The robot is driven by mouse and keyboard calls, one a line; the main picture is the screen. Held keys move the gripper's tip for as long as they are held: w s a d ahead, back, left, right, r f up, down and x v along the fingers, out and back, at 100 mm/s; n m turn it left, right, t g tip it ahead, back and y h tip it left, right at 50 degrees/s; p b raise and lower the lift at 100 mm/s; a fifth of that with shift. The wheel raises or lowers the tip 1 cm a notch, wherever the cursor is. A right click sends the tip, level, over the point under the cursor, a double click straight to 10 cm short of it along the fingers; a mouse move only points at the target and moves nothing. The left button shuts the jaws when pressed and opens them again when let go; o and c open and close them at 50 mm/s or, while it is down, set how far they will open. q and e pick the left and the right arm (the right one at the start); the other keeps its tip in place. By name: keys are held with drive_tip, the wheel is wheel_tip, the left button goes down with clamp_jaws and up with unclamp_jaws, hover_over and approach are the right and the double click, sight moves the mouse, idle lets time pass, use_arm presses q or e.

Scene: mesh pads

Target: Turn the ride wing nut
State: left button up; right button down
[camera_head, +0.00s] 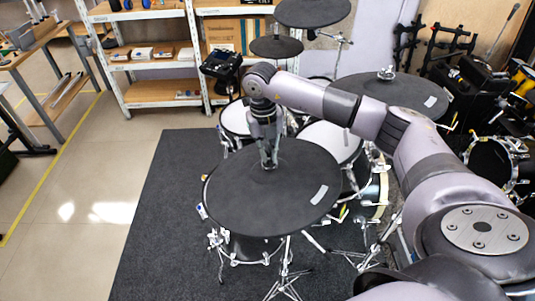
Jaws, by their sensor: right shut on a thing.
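A large dark cymbal pad (250,205) lies nearly level on its stand in the middle of the view. My right arm reaches in from the right, and my right gripper (268,162) points down at the centre of this pad. Its fingers are shut on the small wing nut at the pad's centre, which they mostly hide. A second cymbal pad (425,98) on the right has its wing nut (386,73) in plain view on top. My left gripper does not show.
White drum pads (331,140) and stands crowd under and behind the arm. A smaller cymbal pad (276,47) stands at the back. Shelves (155,92) line the wall. The dark mat (165,215) left of the kit is bare, with open floor beyond it.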

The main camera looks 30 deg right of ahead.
drive_tip(key=shift+w+d+r+m, duration=0.1)
drive_tip(key=shift+r+m, duration=0.05)
drive_tip(key=shift+m, duration=0.45)
drive_tip(key=c, duration=1.7)
unclamp_jaws()
drive_tip(key=r, duration=1.1)
drive_tip(key=shift+w+a+r, duration=0.3)
drive_tip(key=shift+w+r, duration=0.05)
drive_tip(key=shift+r, duration=0.05)
drive_tip(key=shift+s+f, duration=0.1)
